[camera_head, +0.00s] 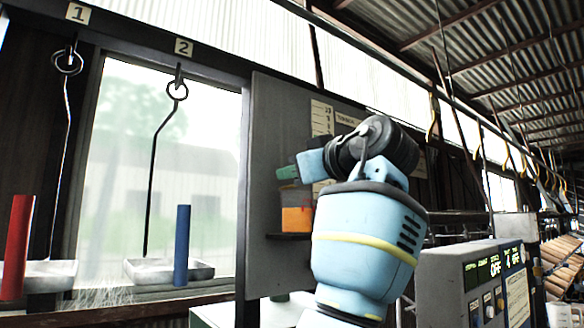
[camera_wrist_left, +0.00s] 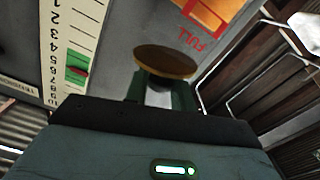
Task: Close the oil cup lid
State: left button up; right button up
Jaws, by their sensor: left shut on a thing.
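The oil cup (camera_head: 297,218) is a clear container with orange contents, mounted on a grey panel in the head view. In the wrist view its orange side with red "FULL" lettering (camera_wrist_left: 205,18) shows at the top. My left gripper (camera_head: 286,173) is at the cup's top, its green fingertips partly hidden by the wrist. In the left wrist view my left gripper (camera_wrist_left: 162,96) is shut on a round brown lid (camera_wrist_left: 166,62), which stands out beyond the fingertips. The lid's hinge and its exact angle to the cup are hidden. My right gripper is not in view.
The grey panel (camera_head: 265,130) stands close behind the gripper. A numbered scale (camera_wrist_left: 72,50) is on it. Left are a red cylinder (camera_head: 17,245), a blue cylinder (camera_head: 182,245) and hanging trays (camera_head: 140,270). A control box (camera_head: 445,285) is at lower right.

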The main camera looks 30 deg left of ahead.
pick_arm(q)
jog(key=shift+w+d+f+m, duration=0.1)
jog(key=shift+w+f+m, duration=0.15)
jog(key=shift+m, duration=0.6)
jog(key=shift+w+f+m, duration=0.15)
jog(key=shift+w+m, duration=0.05)
jog(key=shift+m, duration=0.65)
jog(key=o, duration=0.9)
jog(key=shift+f, duration=0.1)
jog(key=v, duration=0.7)
jog(key=shift+d, duration=0.4)
jog(key=shift+s, duration=0.1)
